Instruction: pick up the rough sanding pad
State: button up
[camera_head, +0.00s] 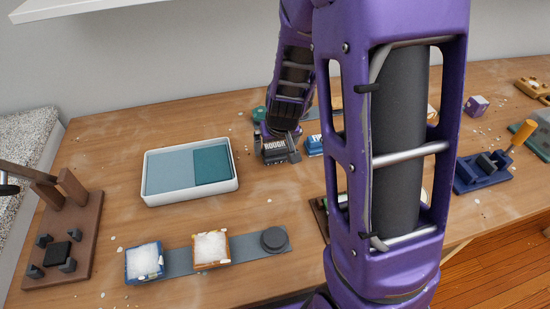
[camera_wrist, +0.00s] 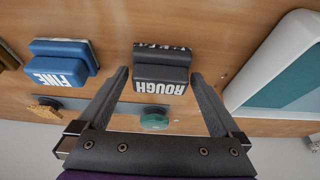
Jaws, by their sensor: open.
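The rough sanding pad (camera_wrist: 161,72) is a dark grey block with the white word ROUGH on its side. In the wrist view it sits on the wooden table between the two fingers of my gripper (camera_wrist: 165,85), which is open, with a gap on each side of the pad. In the head view the pad (camera_head: 276,150) stands right of the white tray, just below my gripper, whose fingers are hard to make out there. A blue pad marked FINE (camera_wrist: 62,65) lies to the left of it in the wrist view; part of this blue pad shows in the head view (camera_head: 314,145).
A white tray (camera_head: 190,198) with blue and teal sections stands close beside the pad. A green round thing (camera_wrist: 154,118) lies near the pad. A grey strip (camera_head: 180,262) with two small moulds and a dark disc lies at the front. My arm hides the table's middle right.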

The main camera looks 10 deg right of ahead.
aim_at(275, 145)
jog(key=shift+c, duration=0.3)
jog(key=c, duration=1.1)
notch_tip(275, 145, up, 10)
jog(key=p, duration=0.4)
jog(key=o, duration=0.8)
jog(key=c, duration=0.6)
